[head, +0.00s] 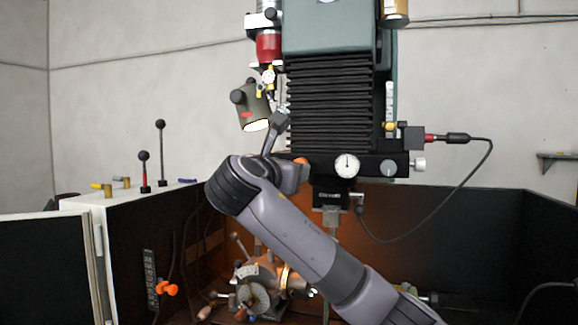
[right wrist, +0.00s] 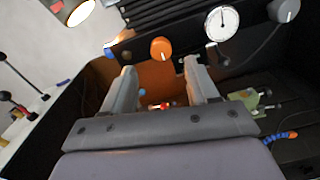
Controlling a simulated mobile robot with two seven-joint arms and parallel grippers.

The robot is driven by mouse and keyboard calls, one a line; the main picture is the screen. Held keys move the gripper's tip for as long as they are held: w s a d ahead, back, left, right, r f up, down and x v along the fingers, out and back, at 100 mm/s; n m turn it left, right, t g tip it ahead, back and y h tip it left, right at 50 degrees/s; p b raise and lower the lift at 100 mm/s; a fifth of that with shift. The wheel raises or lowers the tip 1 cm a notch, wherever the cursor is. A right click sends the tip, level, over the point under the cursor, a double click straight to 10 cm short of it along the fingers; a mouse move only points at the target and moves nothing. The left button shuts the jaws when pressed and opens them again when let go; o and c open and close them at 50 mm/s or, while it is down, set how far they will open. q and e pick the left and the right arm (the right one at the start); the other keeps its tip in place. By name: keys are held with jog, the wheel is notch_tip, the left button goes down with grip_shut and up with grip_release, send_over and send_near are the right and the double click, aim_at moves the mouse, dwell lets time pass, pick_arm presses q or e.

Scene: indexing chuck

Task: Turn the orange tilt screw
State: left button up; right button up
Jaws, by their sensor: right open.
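An orange round knob (right wrist: 160,48), which looks like the tilt screw, sits on the front of a black bar. In the right wrist view it is just beyond my right gripper (right wrist: 159,66), roughly in line with the gap between its fingers. The fingers are open, with nothing held between them. The knob looks apart from both fingertips. In the head view, only part of the orange knob (head: 301,160) shows above my right wrist, left of the dial gauge. My right arm hides the fingertips there. My left gripper is in neither view.
A dial gauge (head: 346,165) and grey knob (head: 388,168) sit on the bar. A lamp (head: 254,108) hangs at upper left, close to my arm. The indexing chuck (head: 258,279) is below. An orange handle (head: 167,289) is on the left panel. Dark walls enclose the work area.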

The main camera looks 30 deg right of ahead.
jog(key=p+x, duration=0.1)
jog(key=x, duration=0.5)
jog(key=shift+d+p, duration=0.3)
jog(key=shift+p, duration=0.05)
jog(key=shift+w, duration=0.1)
jog(key=c, duration=1)
